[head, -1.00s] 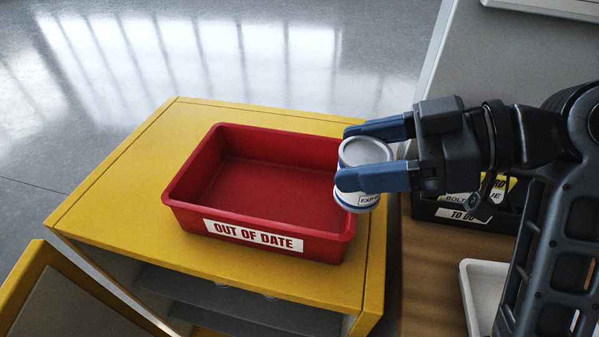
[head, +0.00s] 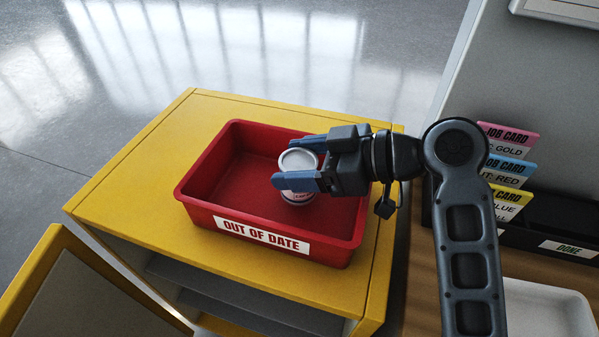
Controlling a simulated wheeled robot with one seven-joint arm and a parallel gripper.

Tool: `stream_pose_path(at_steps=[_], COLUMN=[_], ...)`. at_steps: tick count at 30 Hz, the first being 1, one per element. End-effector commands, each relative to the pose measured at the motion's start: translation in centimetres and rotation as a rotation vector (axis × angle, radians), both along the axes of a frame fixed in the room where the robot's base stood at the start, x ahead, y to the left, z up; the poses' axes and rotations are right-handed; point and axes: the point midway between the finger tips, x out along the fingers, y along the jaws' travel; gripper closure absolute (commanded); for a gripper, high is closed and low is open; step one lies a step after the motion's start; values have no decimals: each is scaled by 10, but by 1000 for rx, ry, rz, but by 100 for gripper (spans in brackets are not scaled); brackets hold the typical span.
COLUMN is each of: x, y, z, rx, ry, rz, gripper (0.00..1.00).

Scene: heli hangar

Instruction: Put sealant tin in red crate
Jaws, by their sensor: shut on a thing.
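The sealant tin (head: 298,162) is a small white and grey tin with a lid and a label partly hidden by a finger. My gripper (head: 287,163) is shut on it, with one blue finger on each side. The tin looks upright, inside the outline of the red crate (head: 200,206), towards its right end. I cannot tell whether it touches the crate floor. The crate is an open shallow box labelled "OUT OF DATE". Its left part shows bare and empty; my gripper hides part of the right end.
The crate stands on a yellow cabinet (head: 130,190) with an open yellow door (head: 45,275) at lower left. At right, a black rack (head: 545,215) holds several coloured job cards (head: 508,170). A white tray (head: 545,305) sits below it on a wooden surface.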

Motion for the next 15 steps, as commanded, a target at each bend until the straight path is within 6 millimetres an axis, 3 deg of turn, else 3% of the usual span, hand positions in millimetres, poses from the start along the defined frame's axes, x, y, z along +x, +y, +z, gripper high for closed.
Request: stream_pose_path(at_steps=[6, 15], x=[0, 0], y=[-1, -1], z=[-28, -32], rx=[0, 0], ry=[3, 0], rz=[0, -1], gripper=[75, 75])
